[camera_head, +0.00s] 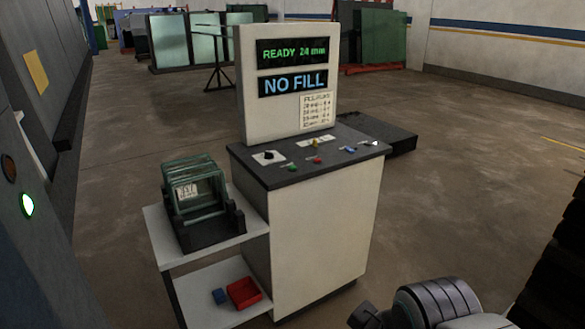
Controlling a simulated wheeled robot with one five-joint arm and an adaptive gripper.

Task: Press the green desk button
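The desk (328,225) is a pale cabinet with a dark top and an upright display panel (246,95). A small green button (292,167) sits on the dark top near its front edge, between a black knob (268,156) and a red control (316,159). Nothing covers it. Part of my arm (437,300), grey and rounded, shows at the bottom right, in front of and apart from the desk. My gripper's fingers cannot be made out.
Yellow (316,143), blue (349,149) and white (374,143) controls share the desk top. A side shelf holds a green-framed device (194,190); a red tray (244,292) lies below. A lit green light (27,205) is on the left machine.

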